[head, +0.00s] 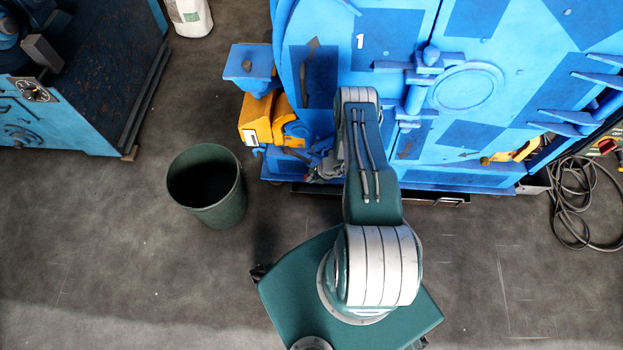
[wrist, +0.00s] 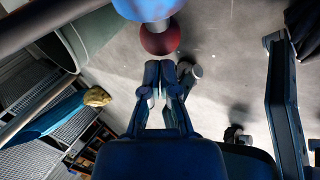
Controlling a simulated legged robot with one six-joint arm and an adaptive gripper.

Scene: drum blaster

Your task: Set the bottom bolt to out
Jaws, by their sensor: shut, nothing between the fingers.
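The blue blaster cabinet (head: 400,150) stands at the top of the head view, with yellow fittings (head: 258,118) at its lower left. My gripper (wrist: 162,72) is shut and empty in the wrist view. Just beyond its fingertips is a rounded dark red knob (wrist: 159,40) on a blue part (wrist: 148,8). I cannot tell whether the fingertips touch the knob or whether it belongs to the bottom bolt. In the head view my gripper (head: 326,168) is small and partly hidden by my arm, low beside the cabinet's lower left. The bottom bolt cannot be made out there.
A dark green bin (head: 207,187) stands on the floor left of my arm. Coiled cables (head: 575,200) lie at the right. Another blue machine (head: 80,110) stands at the upper left. The floor (head: 110,240) at the lower left is clear.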

